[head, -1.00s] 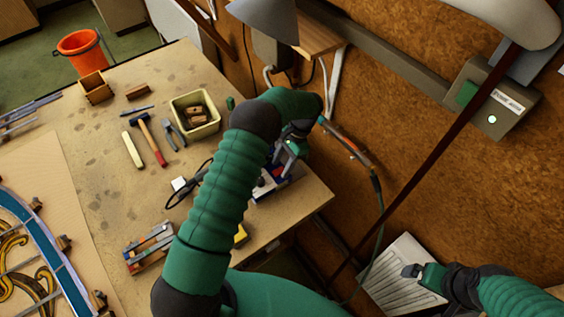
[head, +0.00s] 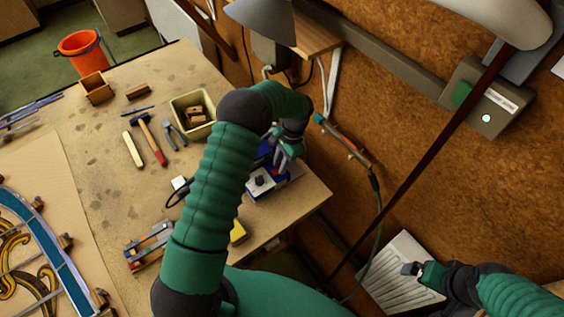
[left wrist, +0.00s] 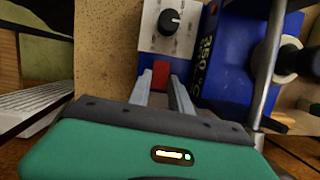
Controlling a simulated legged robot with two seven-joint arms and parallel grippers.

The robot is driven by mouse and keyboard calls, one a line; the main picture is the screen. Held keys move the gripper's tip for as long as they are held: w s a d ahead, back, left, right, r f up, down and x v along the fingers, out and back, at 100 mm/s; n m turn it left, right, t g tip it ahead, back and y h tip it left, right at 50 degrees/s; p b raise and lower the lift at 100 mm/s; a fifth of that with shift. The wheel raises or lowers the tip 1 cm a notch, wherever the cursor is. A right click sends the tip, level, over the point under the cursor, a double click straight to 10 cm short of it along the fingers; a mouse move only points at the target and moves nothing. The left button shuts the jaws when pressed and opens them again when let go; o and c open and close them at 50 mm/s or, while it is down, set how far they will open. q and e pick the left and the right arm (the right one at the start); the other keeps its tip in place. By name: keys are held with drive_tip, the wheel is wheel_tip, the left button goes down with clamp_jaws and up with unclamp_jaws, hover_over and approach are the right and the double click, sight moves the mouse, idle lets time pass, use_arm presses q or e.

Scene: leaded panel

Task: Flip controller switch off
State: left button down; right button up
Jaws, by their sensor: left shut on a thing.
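The controller (head: 262,183) is a blue box with a white face, near the table's right edge. In the left wrist view its white face (left wrist: 150,42) carries a black knob (left wrist: 169,21) and, below it, a red switch (left wrist: 161,72). My left gripper (head: 283,163) is at the controller's far side in the head view. In the left wrist view my left fingertips (left wrist: 161,80) are at the red switch, one on each side, shut on it. Whether the switch is on or off cannot be told. My right gripper (head: 412,269) is away at lower right, its jaw gap unclear.
Beside the white face is a blue unit (left wrist: 225,50) with a metal bar. A torch-like tool (head: 345,142) with a hose hangs by the wall. A yellow tub (head: 181,103), a hammer (head: 153,143) and pliers (head: 174,134) lie left of my arm. A switch box (head: 487,97) is on the wall.

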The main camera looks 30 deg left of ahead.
use_arm(q)
drive_tip(key=shift+s+a+t+h, duration=0.2)
drive_tip(key=shift+s+t+h, duration=0.1)
drive_tip(key=shift+t, duration=0.3)
drive_tip(key=c, duration=1.5)
unclamp_jaws()
drive_tip(key=shift+d, duration=0.1)
drive_tip(key=shift+o, duration=1.6)
drive_tip(key=shift+w, duration=0.1)
wheel_tip(320, 180, up, 12)
drive_tip(key=w+b, duration=0.1)
drive_tip(key=b, duration=0.1)
drive_tip(key=shift+w+d+f, duration=0.15)
drive_tip(key=shift+w+d, duration=0.1)
